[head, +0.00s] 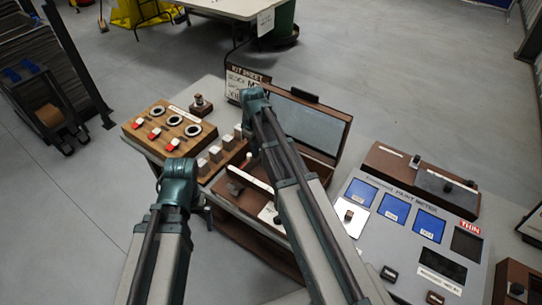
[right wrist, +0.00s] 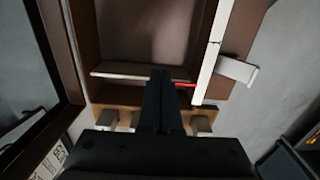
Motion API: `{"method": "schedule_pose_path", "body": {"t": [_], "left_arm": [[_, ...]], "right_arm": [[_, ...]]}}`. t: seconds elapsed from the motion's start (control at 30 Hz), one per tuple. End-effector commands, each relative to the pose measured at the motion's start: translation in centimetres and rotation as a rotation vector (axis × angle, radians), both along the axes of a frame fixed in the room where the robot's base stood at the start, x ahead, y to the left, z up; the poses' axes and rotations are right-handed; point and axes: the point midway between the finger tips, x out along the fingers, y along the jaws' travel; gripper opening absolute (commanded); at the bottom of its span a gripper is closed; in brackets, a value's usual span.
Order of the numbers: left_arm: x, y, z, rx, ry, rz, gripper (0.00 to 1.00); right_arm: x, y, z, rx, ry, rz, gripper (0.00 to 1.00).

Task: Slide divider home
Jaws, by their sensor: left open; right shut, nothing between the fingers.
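A brown box with its lid open (head: 310,120) stands in the middle of the bench in the head view. The right wrist view looks down into its brown interior (right wrist: 140,30). A pale strip, apparently the divider (right wrist: 118,70), crosses the interior near one end. A short red mark (right wrist: 185,85) shows beside the strip's right end, near the white-topped wall (right wrist: 208,65). My right gripper (right wrist: 163,75) is shut and empty, with its tips at the strip; contact cannot be told. My left gripper (head: 208,218) is open and empty, in front of the bench's left part.
A wooden board with rings and red-marked pieces (head: 168,128) lies left of the box, with several blocks (head: 215,155) between. A paint meter panel (head: 400,225) stands on the right. A pale tab (right wrist: 238,70) sticks out from the box wall. The raised lid bounds the far side.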

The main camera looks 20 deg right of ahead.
Motion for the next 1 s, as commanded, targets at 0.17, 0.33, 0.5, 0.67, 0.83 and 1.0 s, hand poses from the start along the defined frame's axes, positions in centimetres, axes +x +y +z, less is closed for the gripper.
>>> {"method": "schedule_pose_path", "body": {"t": [0.17, 0.33, 0.5, 0.67, 0.83, 1.0], "left_arm": [[0.0, 0.0, 2.3, 0.0, 0.0, 0.0, 1.0], [0.0, 0.0, 3.8, 0.0, 0.0, 0.0, 1.0], [0.0, 0.0, 4.1, 0.0, 0.0, 0.0, 1.0], [0.0, 0.0, 3.9, 0.0, 0.0, 0.0, 1.0], [0.0, 0.0, 3.9, 0.0, 0.0, 0.0, 1.0], [0.0, 0.0, 3.9, 0.0, 0.0, 0.0, 1.0]], "right_arm": [[0.0, 0.0, 2.3, 0.0, 0.0, 0.0, 0.0], [0.0, 0.0, 3.8, 0.0, 0.0, 0.0, 0.0], [0.0, 0.0, 4.0, 0.0, 0.0, 0.0, 0.0], [0.0, 0.0, 3.9, 0.0, 0.0, 0.0, 0.0], [0.0, 0.0, 3.9, 0.0, 0.0, 0.0, 0.0], [-1.5, 1.4, 3.9, -0.005, 0.004, -0.011, 0.0]]}}
